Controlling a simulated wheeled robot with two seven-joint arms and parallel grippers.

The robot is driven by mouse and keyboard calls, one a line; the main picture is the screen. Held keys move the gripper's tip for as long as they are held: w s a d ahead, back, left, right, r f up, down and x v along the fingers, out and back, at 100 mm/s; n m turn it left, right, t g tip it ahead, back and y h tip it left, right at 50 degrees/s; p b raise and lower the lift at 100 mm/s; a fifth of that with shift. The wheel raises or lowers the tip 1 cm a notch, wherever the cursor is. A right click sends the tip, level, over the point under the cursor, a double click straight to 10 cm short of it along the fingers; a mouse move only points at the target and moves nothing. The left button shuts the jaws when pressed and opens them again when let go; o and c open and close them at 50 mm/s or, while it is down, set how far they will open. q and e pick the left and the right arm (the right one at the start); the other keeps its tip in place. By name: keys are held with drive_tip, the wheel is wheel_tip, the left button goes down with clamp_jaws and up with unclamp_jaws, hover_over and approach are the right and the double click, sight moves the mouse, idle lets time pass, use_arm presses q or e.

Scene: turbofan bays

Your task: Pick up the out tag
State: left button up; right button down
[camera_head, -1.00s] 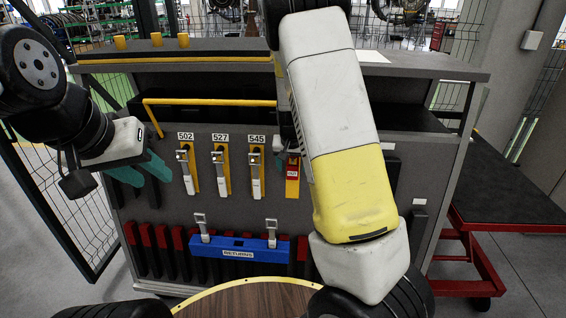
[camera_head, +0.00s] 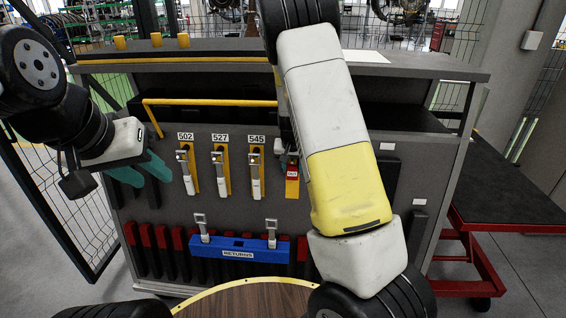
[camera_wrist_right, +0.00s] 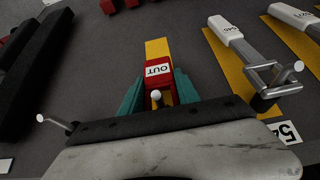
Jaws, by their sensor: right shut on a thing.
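The out tag is red with a white OUT label, and shows between my teal fingers in the right wrist view (camera_wrist_right: 158,75). In the head view the tag (camera_head: 292,171) is at the board, right of the 545 hook, with a yellow strip below it. My right gripper (camera_wrist_right: 157,88) is shut on the tag, one finger on each side. In the head view my right arm hides most of this gripper. My left gripper (camera_head: 152,180) is open and empty at the left, its teal fingers apart, left of the 502 hook.
Tools hang on yellow strips under the labels 502 (camera_head: 188,170), 527 (camera_head: 221,172) and 545 (camera_head: 257,174). A blue RETURNS rail (camera_head: 238,250) with two metal hooks is below. A yellow bar (camera_head: 210,102) runs above the hooks. A red cart (camera_head: 480,260) stands at the right.

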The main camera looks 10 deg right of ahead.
drive_tip(key=shift+r, duration=0.6)
drive_tip(key=shift+s+r, duration=0.15)
drive_tip(key=shift+r, duration=0.1)
drive_tip(key=s+a, duration=0.2)
drive_tip(key=s, duration=0.6)
drive_tip(key=s+a, duration=0.3)
drive_tip(key=s, duration=0.6)
drive_tip(key=shift+r, duration=0.65)
